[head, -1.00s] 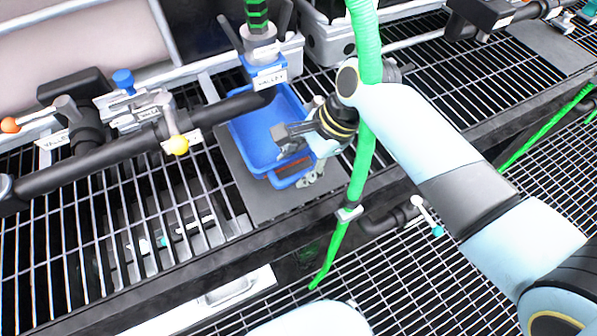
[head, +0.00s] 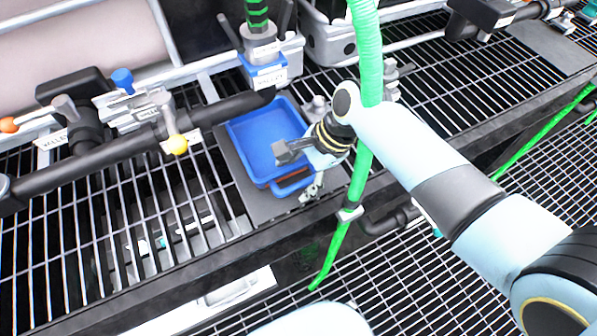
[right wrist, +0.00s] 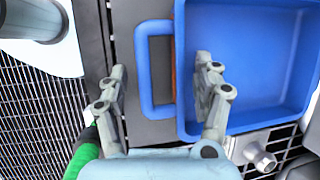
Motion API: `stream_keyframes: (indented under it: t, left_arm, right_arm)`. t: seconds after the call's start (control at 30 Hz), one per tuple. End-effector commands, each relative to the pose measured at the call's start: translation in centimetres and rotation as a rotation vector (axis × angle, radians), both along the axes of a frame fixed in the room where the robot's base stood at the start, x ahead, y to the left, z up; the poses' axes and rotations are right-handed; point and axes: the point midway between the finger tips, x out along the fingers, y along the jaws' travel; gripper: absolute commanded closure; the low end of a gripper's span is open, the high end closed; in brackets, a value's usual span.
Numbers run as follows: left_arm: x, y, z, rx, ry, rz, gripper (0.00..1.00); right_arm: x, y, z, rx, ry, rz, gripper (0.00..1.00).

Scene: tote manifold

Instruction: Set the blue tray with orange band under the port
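The blue tray (head: 262,128) lies on a dark plate, just below the blue-collared port (head: 264,72) in the head view. I cannot tell whether the outlet is directly above it. Its orange band (head: 292,173) shows on the near side behind the loop handle (head: 294,187). My right gripper (head: 292,154) is at that near side. In the right wrist view its fingers (right wrist: 161,80) are apart, one outside the handle (right wrist: 147,70) and one over the tray's inside (right wrist: 250,60); neither visibly grips the handle. My left gripper is not in view.
A green hose (head: 362,150) hangs right beside my right wrist. The dark plate (head: 240,180) rests on the grating, with bare plate left of the tray.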

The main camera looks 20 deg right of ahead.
Motion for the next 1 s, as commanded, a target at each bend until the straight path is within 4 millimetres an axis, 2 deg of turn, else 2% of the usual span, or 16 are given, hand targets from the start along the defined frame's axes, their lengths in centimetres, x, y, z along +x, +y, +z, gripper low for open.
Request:
stream_keyframes:
  t: [0.23,0.7,0.83,1.0]
  left_arm:
    - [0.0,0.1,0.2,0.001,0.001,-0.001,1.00]
    - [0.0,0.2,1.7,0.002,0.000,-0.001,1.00]
    - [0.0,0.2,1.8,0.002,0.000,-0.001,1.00]
    - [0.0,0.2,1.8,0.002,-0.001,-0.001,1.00]
  right_arm:
    - [-0.1,-0.3,0.9,-0.001,0.000,0.000,0.33]
    - [-1.6,-4.0,9.5,-0.002,-0.002,0.000,0.33]
    - [-1.9,-4.5,10.7,-0.001,0.000,0.001,0.33]
    - [-2.0,-4.7,11.1,0.001,0.000,0.000,0.33]
